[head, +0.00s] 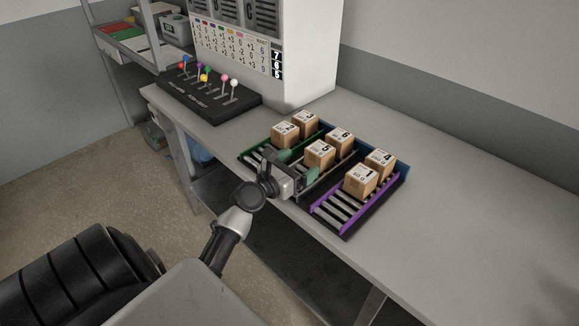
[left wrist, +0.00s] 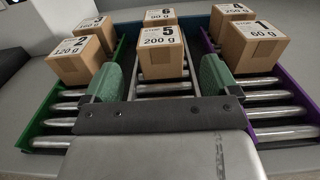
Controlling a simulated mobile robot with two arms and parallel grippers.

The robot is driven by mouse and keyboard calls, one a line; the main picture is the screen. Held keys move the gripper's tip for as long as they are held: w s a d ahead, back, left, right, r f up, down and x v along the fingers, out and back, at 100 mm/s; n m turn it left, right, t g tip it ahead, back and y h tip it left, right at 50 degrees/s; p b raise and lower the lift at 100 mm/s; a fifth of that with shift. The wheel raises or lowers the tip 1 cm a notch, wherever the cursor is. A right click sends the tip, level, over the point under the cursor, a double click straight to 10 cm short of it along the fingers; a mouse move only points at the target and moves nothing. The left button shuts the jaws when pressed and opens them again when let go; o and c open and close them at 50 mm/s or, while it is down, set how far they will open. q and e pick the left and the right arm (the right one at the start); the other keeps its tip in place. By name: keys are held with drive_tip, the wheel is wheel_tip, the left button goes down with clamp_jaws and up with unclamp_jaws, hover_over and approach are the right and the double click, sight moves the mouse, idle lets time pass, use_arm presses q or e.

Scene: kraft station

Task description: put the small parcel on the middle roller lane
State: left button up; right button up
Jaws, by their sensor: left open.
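Several small cardboard parcels with white number labels stand on three roller lanes, two per lane. My left gripper (head: 294,167) is open and empty over the middle lane's near part. Its green pads lie to either side of the lane, in front of parcel 5. My right gripper is not in view.
The green lane (head: 248,156) on the left holds parcels 2 and 3. The purple lane (head: 328,221) on the right holds parcels 1 (head: 361,180) and 4 (head: 379,163). A black lever box (head: 205,105) stands at the back left. The bench (head: 470,205) is clear on the right.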

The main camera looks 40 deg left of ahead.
use_arm(q)
drive_tip(key=shift+s+a, duration=0.15)
drive_tip(key=shift+s, duration=1.5)
